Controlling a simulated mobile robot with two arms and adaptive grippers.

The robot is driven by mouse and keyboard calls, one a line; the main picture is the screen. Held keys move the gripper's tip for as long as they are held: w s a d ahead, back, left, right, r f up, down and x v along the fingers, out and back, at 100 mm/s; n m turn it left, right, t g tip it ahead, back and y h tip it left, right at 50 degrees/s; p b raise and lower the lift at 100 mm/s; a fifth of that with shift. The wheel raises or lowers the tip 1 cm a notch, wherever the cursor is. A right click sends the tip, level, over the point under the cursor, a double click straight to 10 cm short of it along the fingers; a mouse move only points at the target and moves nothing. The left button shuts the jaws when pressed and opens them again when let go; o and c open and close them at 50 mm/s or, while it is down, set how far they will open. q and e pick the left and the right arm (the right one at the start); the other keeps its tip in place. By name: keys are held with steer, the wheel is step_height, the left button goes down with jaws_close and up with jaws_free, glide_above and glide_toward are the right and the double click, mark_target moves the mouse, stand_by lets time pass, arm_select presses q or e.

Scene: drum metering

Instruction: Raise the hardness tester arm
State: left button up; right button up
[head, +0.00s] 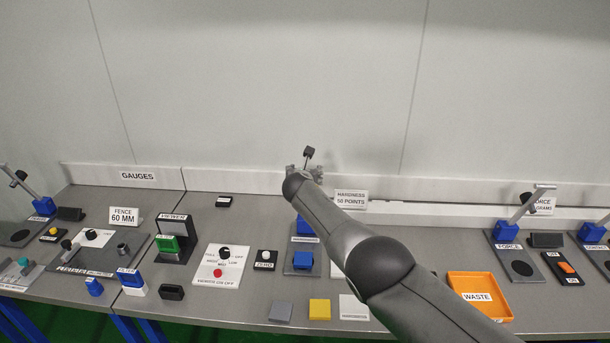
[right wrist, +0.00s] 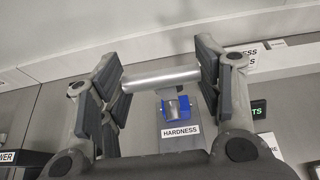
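The hardness tester (head: 303,262) stands on the bench in the middle of the head view, with a dark plate and blue parts. In the right wrist view its blue part (right wrist: 180,106) and HARDNESS label show below a silver bar (right wrist: 160,78). My right gripper (head: 303,172) is above the tester, near the back wall, and hides much of its arm; a black block on a thin stem (head: 309,152) shows above it. In the right wrist view the fingers of the right gripper (right wrist: 162,80) are wide apart, with the bar between their pads. Whether the pads touch it is unclear.
My right arm covers the bench right of the tester. A viewer (head: 174,240) and white panel (head: 220,266) stand to the left, an orange waste tray (head: 507,312) to the right. Grey, yellow and white blocks (head: 320,309) lie in front. A HARDNESS 50 POINTS sign (head: 351,198) stands behind.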

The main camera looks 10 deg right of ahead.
steer(key=o, duration=0.4)
steer(key=shift+s+r, duration=0.15)
steer(key=shift+r, duration=0.1)
steer(key=shift+f, duration=0.1)
steer(key=shift+v, duration=6)
steer(key=shift+f, duration=0.15)
